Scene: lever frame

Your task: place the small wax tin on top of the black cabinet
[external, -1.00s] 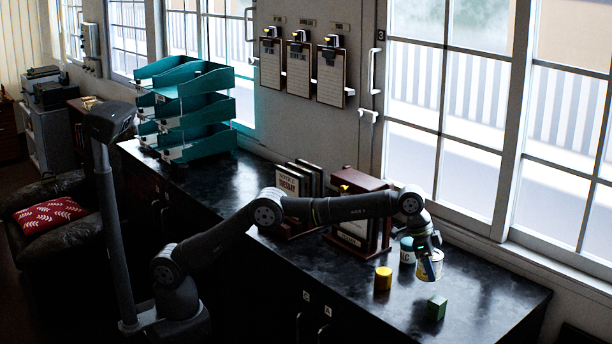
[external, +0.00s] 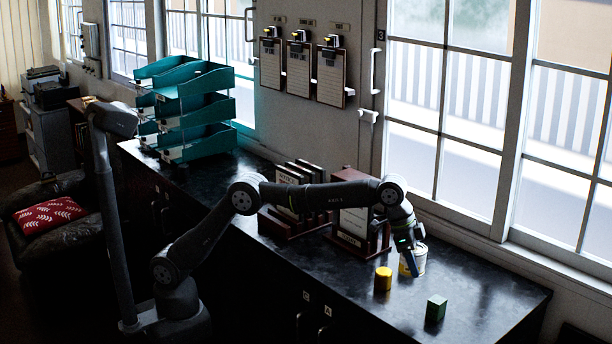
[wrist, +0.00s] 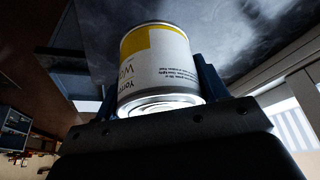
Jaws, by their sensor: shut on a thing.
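The wax tin (external: 419,262) is white with a yellow band. My gripper (external: 411,262) is shut on it, near the right end of the black cabinet. In the wrist view the tin (wrist: 158,65) sits between the two blue fingers, its printed label facing the camera and partly readable. The black cabinet (external: 480,280) is long and low, with a dark, glossy, marbled top. The tin is over this top; I cannot tell whether it touches it. The fingers hide part of the tin in the external view.
The top's right end is clear.

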